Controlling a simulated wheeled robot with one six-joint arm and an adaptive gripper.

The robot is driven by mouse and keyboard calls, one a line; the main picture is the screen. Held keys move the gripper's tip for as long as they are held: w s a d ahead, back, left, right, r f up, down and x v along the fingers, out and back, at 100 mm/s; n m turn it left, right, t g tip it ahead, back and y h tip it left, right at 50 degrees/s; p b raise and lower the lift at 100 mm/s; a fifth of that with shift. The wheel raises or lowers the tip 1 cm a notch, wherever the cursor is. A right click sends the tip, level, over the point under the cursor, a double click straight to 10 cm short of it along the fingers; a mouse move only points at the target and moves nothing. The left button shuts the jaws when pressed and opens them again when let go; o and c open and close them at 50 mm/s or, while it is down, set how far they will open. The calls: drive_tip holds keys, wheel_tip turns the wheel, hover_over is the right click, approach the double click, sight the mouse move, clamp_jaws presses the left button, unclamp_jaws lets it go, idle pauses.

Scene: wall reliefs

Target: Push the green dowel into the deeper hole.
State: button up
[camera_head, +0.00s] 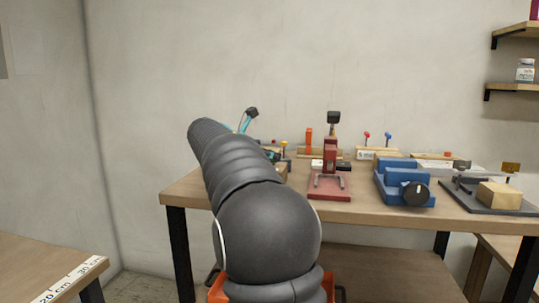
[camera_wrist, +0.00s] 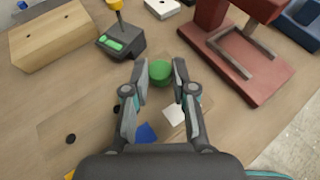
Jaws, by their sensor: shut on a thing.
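The green dowel (camera_wrist: 160,75) stands between the two fingertips of my gripper (camera_wrist: 160,84) in the wrist view, seen mostly from its round top. The gripper is shut on it. Two dark round holes, a left hole (camera_wrist: 70,139) and a right hole (camera_wrist: 116,108), show in the wooden surface left of my gripper; the right one is close to the left finger. Which hole is deeper cannot be told. A blue piece (camera_wrist: 146,133) and a white piece (camera_wrist: 174,116) show between and behind the fingers, partly hidden. In the head view my arm hides the gripper and dowel.
A red press (camera_wrist: 215,50) stands close on the right; it also shows in the head view (camera_head: 330,187). A dark device with a yellow-topped post (camera_wrist: 122,42) and a wooden block (camera_wrist: 50,35) are ahead on the left. A blue vise (camera_head: 404,182) is farther right on the bench.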

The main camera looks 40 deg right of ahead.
drive_tip(key=shift+f, duration=0.45)
drive_tip(key=o, duration=1)
drive_tip(key=v, duration=1.2)
drive_tip(key=s+a+f+m+t+y, duration=0.1)
drive_tip(key=s+a+f+m+y, duration=0.3)
drive_tip(key=s+a+f+m, duration=0.2)
drive_tip(key=s+a+f+m+t+y, duration=0.1)
drive_tip(key=s+a+f+m+y, duration=0.4)
drive_tip(key=s+f, duration=0.7)
drive_tip(key=s+a+f+m+t+y, duration=0.2)
drive_tip(key=s+a+f+m+y, duration=0.2)
drive_tip(key=s+a+f+m, duration=0.4)
drive_tip(key=shift+s+a+f, duration=0.2)
drive_tip(key=shift+s+a, duration=0.25)
drive_tip(key=shift+a, duration=0.3)
drive_tip(key=shift+s+a+f, duration=0.2)
drive_tip(key=shift+s+a, duration=0.2)
drive_tip(key=shift+a, duration=0.4)
drive_tip(key=shift+s+a+f, duration=0.2)
drive_tip(key=shift+s+a, duration=0.25)
drive_tip(key=shift+a, duration=0.3)
